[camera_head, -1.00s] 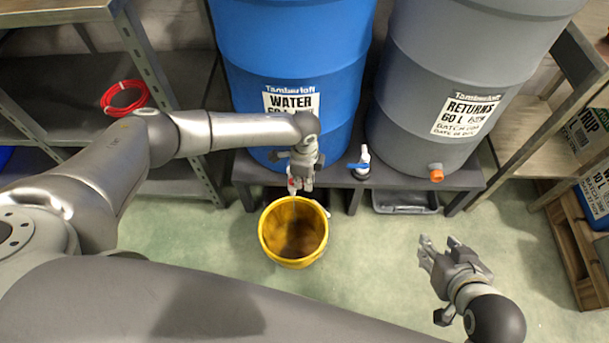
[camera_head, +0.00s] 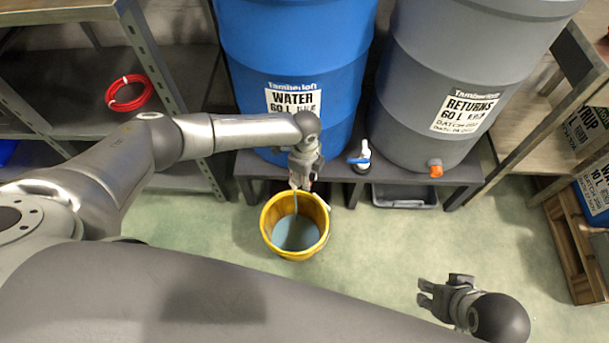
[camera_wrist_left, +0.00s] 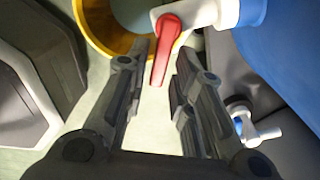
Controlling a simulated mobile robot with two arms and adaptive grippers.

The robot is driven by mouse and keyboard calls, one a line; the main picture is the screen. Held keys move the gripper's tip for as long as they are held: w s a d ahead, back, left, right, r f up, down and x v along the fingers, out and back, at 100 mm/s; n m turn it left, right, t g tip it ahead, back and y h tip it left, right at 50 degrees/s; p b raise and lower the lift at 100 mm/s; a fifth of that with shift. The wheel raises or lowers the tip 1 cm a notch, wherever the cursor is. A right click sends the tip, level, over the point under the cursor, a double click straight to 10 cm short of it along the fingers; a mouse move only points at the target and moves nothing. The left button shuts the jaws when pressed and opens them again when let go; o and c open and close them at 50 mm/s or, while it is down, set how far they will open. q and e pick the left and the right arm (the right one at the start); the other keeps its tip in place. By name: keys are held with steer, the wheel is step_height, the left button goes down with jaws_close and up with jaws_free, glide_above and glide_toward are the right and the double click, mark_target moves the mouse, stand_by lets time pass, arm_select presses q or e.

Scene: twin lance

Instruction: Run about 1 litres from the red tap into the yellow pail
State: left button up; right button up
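The yellow pail (camera_head: 323,212) stands on the floor below the blue water barrel. A thin stream (camera_head: 295,205) falls into it, and grey-blue water (camera_head: 295,234) covers its bottom. The red tap's lever (camera_wrist_left: 166,40) and white body (camera_wrist_left: 200,12) show in the left wrist view, with the pail (camera_wrist_left: 97,30) behind. My left gripper (camera_head: 302,183) is at this tap, mostly hiding it in the head view. Its fingers (camera_wrist_left: 162,65) are apart, with the red lever between their tips. My right gripper (camera_head: 424,293) is open and empty over the floor at lower right.
The blue barrel (camera_head: 290,50) and the grey returns barrel (camera_head: 440,70) stand on a low bench (camera_head: 330,170). A blue-handled tap (camera_head: 361,157) and an orange outlet (camera_head: 435,168) are to the right. A grey tray (camera_head: 405,196) lies underneath. Floor ahead of the pail is clear.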

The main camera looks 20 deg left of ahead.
arm_select(q)
steer(key=shift+o, duration=0.4)
step_height(320, 180, up, 12)
stand_by(0.4)
